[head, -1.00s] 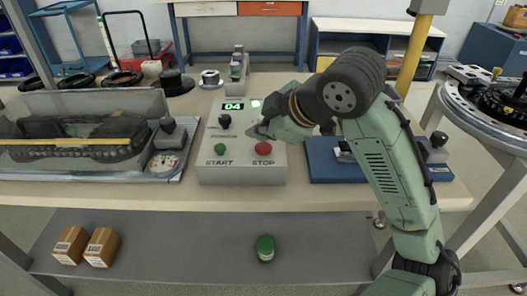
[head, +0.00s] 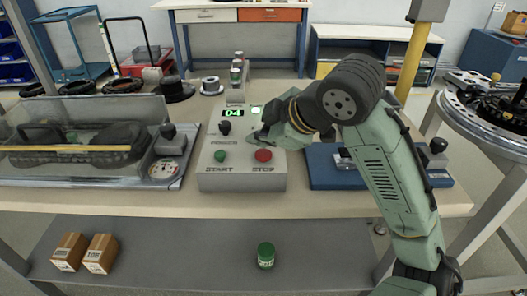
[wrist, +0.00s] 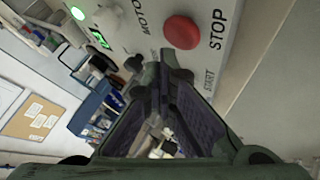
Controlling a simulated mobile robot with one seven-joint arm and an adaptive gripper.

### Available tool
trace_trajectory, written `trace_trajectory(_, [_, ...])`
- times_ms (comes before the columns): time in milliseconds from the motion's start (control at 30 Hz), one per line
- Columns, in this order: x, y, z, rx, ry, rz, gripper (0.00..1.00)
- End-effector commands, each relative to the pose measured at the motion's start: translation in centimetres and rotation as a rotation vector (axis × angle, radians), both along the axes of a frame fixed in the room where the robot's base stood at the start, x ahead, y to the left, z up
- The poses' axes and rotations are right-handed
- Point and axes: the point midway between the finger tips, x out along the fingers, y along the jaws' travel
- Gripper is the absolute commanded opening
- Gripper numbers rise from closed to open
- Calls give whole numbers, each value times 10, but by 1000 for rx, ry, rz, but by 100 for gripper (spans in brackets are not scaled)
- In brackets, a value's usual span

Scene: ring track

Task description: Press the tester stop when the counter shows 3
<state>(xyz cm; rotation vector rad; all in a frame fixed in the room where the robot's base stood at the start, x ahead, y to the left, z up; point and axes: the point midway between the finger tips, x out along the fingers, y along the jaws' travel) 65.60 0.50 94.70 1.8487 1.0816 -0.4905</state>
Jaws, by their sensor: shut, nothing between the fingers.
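The tester control box (head: 240,178) stands on the bench, with a green START button (head: 220,156) at left and a red STOP button (head: 263,155) at right. Its green counter (head: 233,113) reads 04. A lit lamp (head: 257,110) is beside the counter. My gripper (head: 261,134) is shut and empty, just above and behind the STOP button and apart from it. In the wrist view the red STOP button (wrist: 182,32) shows just beyond my fingertips (wrist: 165,62), with the lit green lamp (wrist: 79,13) at upper left. Part of the box face is hidden by my gripper.
A clear-covered case (head: 85,108) with a black track sits left of the box, with a dial (head: 164,171) at its corner. A blue fixture (head: 330,172) is to the right. Small jars on a rail (head: 238,72) stand behind the box. A round machine (head: 495,110) is far right.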

Motion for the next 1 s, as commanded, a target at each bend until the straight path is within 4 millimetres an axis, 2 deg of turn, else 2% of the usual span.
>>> trace_trajectory(1000, [0, 0, -9, 0, 0, 0, 0])
